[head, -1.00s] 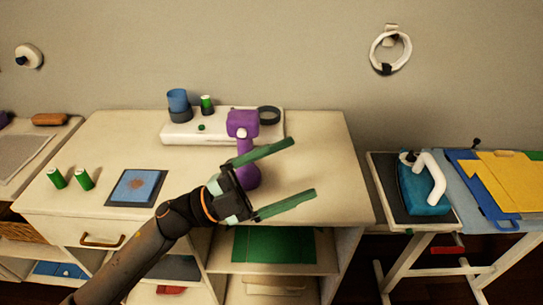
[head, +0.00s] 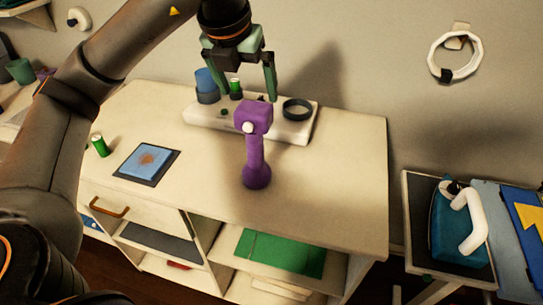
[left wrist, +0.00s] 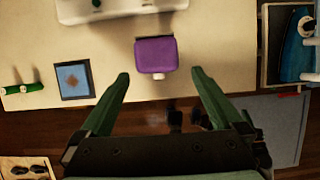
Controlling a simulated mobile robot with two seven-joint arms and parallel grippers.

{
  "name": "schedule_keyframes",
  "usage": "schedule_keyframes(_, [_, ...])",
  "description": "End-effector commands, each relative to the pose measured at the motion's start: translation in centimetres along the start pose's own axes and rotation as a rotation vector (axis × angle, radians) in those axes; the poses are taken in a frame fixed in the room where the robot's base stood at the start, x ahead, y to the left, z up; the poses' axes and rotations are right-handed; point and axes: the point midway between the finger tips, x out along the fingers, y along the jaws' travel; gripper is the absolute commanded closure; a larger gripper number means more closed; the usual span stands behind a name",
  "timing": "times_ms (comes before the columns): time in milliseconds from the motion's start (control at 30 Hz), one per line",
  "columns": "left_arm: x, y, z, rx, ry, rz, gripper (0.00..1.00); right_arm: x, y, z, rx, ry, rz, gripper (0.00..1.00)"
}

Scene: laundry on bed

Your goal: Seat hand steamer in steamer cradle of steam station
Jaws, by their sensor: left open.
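The purple hand steamer (head: 256,145) stands upright on the cabinet top, its wide head above a narrow handle and round base. In the left wrist view I see its head (left wrist: 156,55) from above, framed between the fingertips. The white steam station (head: 285,127) lies behind it against the wall. A dark ring (head: 297,109), apparently the steamer cradle, is at the station's right end and looks empty. My left gripper (head: 240,93) is open and empty, fingers pointing down, raised above the steamer's head. My right gripper is out of view.
The cabinet top right of the steamer is clear. A teal iron (head: 458,225) sits farther right.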

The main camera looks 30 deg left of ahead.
Motion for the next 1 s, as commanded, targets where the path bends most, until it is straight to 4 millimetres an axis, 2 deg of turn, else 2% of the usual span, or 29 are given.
schedule_keyframes(67, [0.4,0.4,0.1,-0.011,-0.007,0.015,0.00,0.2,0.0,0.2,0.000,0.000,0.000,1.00])
schedule_keyframes(300, [4.3,0.3,0.0,-0.008,-0.003,0.013,0.00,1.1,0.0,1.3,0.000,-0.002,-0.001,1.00])
schedule_keyframes(467, [6.3,0.4,0.1,-0.008,-0.003,0.013,0.00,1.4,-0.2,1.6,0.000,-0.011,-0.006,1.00])
schedule_keyframes(667, [7.5,0.4,0.2,-0.008,-0.005,0.012,0.00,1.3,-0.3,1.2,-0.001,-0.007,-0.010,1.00])
schedule_keyframes(900, [11.1,0.6,0.2,-0.008,-0.003,0.013,0.00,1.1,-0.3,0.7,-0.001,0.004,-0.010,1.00])
schedule_keyframes(1000, [12.0,0.6,0.3,-0.008,-0.005,0.012,0.00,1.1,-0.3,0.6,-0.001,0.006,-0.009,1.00])
